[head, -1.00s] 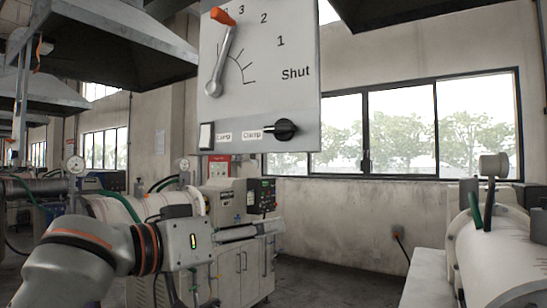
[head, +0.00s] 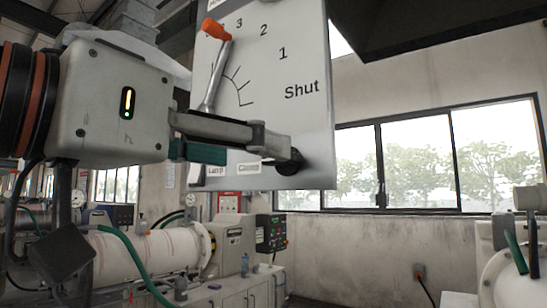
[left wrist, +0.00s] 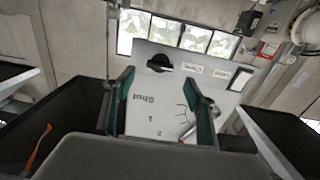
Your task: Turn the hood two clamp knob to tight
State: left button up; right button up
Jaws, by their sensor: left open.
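The grey hood panel (head: 310,120) hangs in front of me, with a number scale, "Shut" and an orange-tipped lever (head: 212,30). The black clamp knob (head: 291,165) sits at its lower right, partly hidden by my finger in the head view. In the left wrist view, upside down, the knob (left wrist: 159,63) shows whole, its bar pointing towards the label beside it. My left gripper (head: 245,150) is open in front of the panel, its fingertips near the knob. In the left wrist view the knob lies ahead, between the teal-padded fingers (left wrist: 160,82); I see no contact.
A lamp switch (left wrist: 241,79) sits on the same panel. A dark hood (head: 430,30) hangs at upper right. A white mill cylinder (head: 150,250) and cabinets stand below left; another cylinder (head: 515,290) stands at lower right. Windows line the back wall.

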aim_at(289, 168)
pick_arm(q)
jog(key=p+x, duration=0.1)
jog(key=x, duration=0.5)
jog(key=shift+w+d, duration=0.25)
jog(key=shift+w, duration=0.05)
jog(key=c, duration=1.1)
